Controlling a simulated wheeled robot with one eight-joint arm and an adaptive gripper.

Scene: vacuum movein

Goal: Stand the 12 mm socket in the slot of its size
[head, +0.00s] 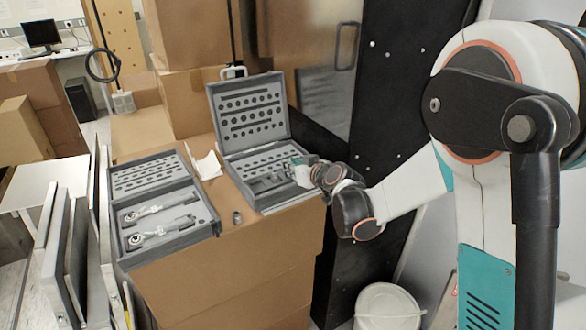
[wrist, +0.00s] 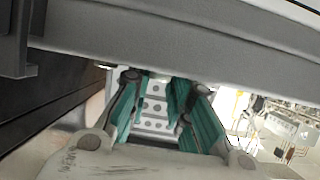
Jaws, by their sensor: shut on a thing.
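An open grey socket case (head: 262,150) stands at the right of the cardboard box top, with rows of round slots in its lid and base. My gripper (head: 296,167) is over the right part of its base. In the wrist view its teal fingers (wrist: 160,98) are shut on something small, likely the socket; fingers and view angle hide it. I cannot read any size mark. Light panel with dark round holes (wrist: 152,106) shows between the fingers. A small dark socket (head: 237,217) stands loose on the cardboard in front of the case; its size cannot be read.
A second open grey case (head: 165,243) with two ratchets stands at the left. A white paper (head: 207,166) lies between the cases. A grey case edge (wrist: 160,52) crosses the wrist view close above the fingers. A dark panel stands behind at the right. Bare cardboard lies in front.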

